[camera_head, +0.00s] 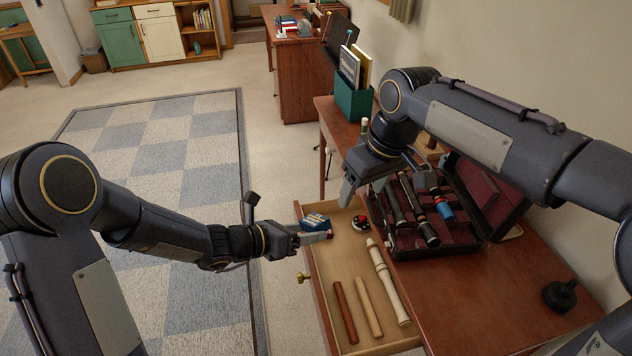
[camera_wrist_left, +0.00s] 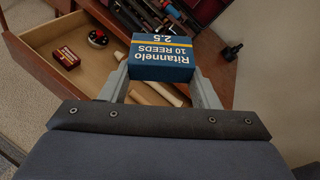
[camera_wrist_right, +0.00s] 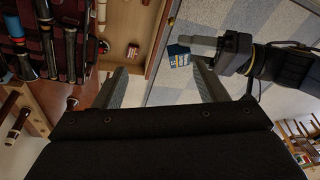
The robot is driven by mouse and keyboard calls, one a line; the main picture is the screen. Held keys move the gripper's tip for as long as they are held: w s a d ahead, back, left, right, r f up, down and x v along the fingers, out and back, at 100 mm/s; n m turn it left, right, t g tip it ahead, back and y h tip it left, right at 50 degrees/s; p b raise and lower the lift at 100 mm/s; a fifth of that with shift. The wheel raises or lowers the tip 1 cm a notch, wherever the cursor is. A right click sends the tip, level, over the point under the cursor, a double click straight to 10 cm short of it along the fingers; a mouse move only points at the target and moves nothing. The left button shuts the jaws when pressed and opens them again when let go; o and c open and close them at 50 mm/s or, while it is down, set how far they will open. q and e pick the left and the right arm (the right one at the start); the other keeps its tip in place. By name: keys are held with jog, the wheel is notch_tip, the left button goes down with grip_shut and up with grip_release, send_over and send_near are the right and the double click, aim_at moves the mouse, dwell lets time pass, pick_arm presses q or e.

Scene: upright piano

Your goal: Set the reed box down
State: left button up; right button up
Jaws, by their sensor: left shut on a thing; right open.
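The reed box (camera_head: 315,221) is blue with a yellow stripe; its label reads "Ritannelo 10 REEDS 2.5" in the left wrist view (camera_wrist_left: 161,58). My left gripper (camera_head: 318,236) is shut on it, and the box appears in the air by the far left corner of the open drawer (camera_head: 345,262). It also shows in the right wrist view (camera_wrist_right: 179,55), seen against the floor outside the drawer wall. My right gripper (camera_head: 348,192) is open and empty, above the drawer's far end near the desk edge. I cannot tell the exact height of the box.
The drawer holds a cream recorder (camera_head: 388,280), two wooden rods (camera_head: 368,305), a red-and-black round tin (camera_head: 360,223) and a small red box (camera_wrist_left: 66,57). An open instrument case (camera_head: 465,235) with clarinet parts stands on the desk (camera_head: 500,285). A dark stand (camera_head: 560,295) is at right.

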jog(key=n, duration=0.2)
send_over(310, 220)
jog(key=s+d, duration=0.1)
jog(key=d, duration=0.1)
jog(key=x, duration=0.2)
jog(key=h, duration=0.1)
jog(key=f, duration=0.4)
jog(key=a+f, duration=0.1)
jog(key=f, duration=0.7)
jog(key=shift+w+a+f, duration=0.15)
jog(key=shift+w+a, duration=0.1)
jog(key=shift+w, duration=0.15)
jog(key=shift+c, duration=0.4)
jog(key=c, duration=0.9)
pick_arm(q)
jog(key=o, duration=0.6)
pick_arm(e)
jog(key=shift+s+a, duration=0.1)
jog(key=shift+c, duration=0.8)
pick_arm(q)
jog(key=o, duration=0.4)
jog(key=shift+o, duration=0.2)
